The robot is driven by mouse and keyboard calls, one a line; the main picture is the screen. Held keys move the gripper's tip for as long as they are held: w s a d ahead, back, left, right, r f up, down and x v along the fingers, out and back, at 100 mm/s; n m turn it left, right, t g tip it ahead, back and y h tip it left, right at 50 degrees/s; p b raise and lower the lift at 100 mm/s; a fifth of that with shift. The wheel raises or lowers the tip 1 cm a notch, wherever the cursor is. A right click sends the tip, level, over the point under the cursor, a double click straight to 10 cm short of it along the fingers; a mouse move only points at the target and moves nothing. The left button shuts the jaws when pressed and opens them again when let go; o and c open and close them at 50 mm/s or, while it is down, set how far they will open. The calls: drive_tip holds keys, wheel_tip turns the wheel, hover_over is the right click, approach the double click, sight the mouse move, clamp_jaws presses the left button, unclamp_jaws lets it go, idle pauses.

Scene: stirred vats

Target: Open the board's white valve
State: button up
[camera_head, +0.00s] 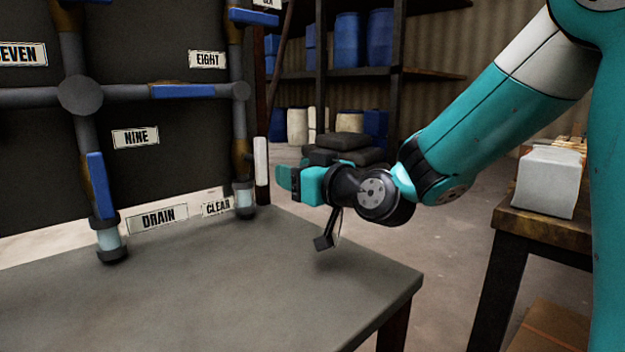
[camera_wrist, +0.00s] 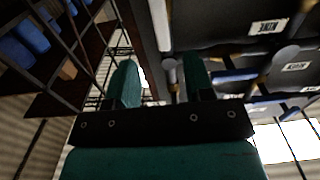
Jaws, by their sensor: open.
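The white valve handle (camera_head: 261,160) stands upright at the right edge of the dark board (camera_head: 60,150), beside the right-hand vertical pipe and above the CLEAR label (camera_head: 216,207). My gripper (camera_head: 283,178) is just right of this handle in the head view, its fingers pointing left towards it. I cannot tell the gap in depth. In the wrist view both green fingers (camera_wrist: 160,65) are apart, with no object clearly held between them. A white bar (camera_wrist: 159,25) shows beyond the fingertips there; I cannot tell whether it is the handle.
Blue handles (camera_head: 184,91) sit on other pipes of the board. A grey table (camera_head: 230,280) lies below the board, its top clear. A side table with a pale block (camera_head: 547,182) stands at right. Shelves with blue barrels (camera_head: 347,40) stand behind.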

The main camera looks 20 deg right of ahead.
drive_tip(key=v, duration=0.4)
drive_tip(key=shift+s, duration=0.1)
idle(0.4)
